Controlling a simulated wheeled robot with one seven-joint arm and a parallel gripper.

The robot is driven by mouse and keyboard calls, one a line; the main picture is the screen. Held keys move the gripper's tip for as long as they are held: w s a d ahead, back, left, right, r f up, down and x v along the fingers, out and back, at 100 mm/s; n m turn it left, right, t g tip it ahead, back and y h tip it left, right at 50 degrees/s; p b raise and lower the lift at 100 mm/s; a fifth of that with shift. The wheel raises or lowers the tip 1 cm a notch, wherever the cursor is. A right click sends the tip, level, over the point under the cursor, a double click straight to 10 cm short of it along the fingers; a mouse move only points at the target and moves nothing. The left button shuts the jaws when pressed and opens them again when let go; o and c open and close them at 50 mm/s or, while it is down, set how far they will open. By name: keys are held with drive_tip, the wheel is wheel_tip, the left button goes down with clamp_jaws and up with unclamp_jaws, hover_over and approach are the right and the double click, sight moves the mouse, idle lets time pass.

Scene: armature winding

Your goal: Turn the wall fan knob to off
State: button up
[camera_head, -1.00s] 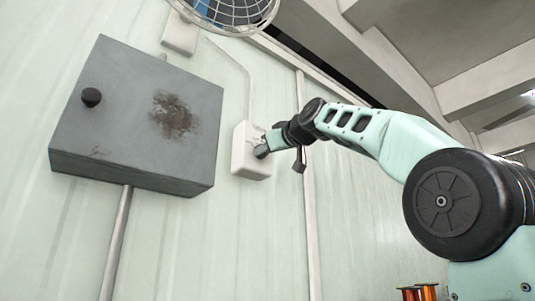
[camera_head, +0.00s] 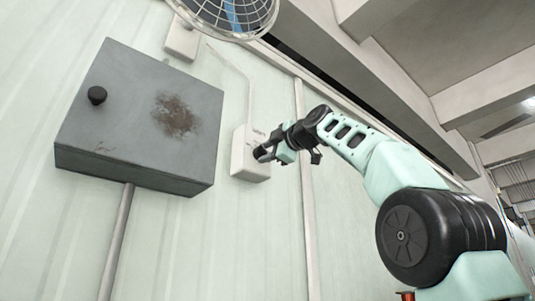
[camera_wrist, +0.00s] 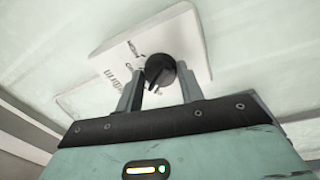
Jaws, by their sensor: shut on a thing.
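The fan's white control box (camera_head: 243,163) is on the pale wall, and its face with printed marks shows in the wrist view (camera_wrist: 192,40). A dark round knob (camera_wrist: 160,68) with a raised pointer sits on that face. The pointer slants toward the lower left of the wrist view. The print is too small to read surely. My gripper (camera_wrist: 160,78) is shut on the knob, with one finger on each side. In the head view my gripper (camera_head: 266,152) reaches the box from the right and hides the knob. The wall fan (camera_head: 232,14) shows partly at the top.
A grey metal cabinet (camera_head: 135,125) with a black round handle and a rust patch is left of the control box. A conduit (camera_head: 246,90) runs up from the box. Bare wall (camera_head: 240,240) lies below.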

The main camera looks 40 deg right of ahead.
drive_tip(key=shift+n+y, duration=0.3)
drive_tip(key=shift+n, duration=2.2)
drive_tip(key=o, duration=1)
drive_tip(key=shift+s+d+f+b, duration=0.25)
drive_tip(key=shift+s+b, duration=0.85)
drive_tip(key=shift+s, duration=1.8)
drive_tip(key=shift+s+d+f+b, duration=0.25)
drive_tip(key=shift+s+b, duration=0.8)
drive_tip(key=shift+s, duration=1.8)
drive_tip(key=shift+s+d+f+b, duration=0.2)
drive_tip(key=shift+s+b, duration=0.9)
drive_tip(key=shift+s, duration=1.8)
